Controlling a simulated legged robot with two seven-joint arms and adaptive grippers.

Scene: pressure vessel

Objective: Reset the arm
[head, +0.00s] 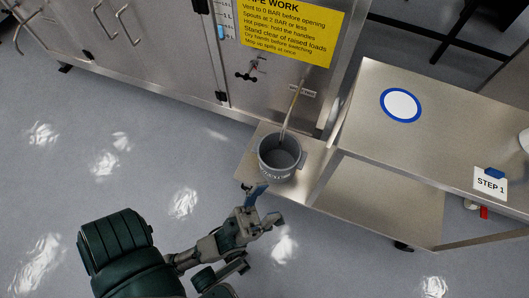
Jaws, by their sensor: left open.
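My left arm comes in from the bottom left, with a dark green forearm. My left gripper (262,207) is open and appears empty. It hangs over the floor, just below and left of a grey pot (280,158) in the picture. Whether its upper fingertip touches anything is too small to tell. The pot stands upright on a low metal shelf (258,181), under a thin metal spout (292,106). My right gripper is not in view.
A steel cabinet (170,50) with handles and a yellow warning sign (290,30) stands behind. A metal table (450,135) at the right bears a blue-rimmed white disc (401,105) and a "STEP 1" card (490,184). The grey floor (60,190) at left is clear.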

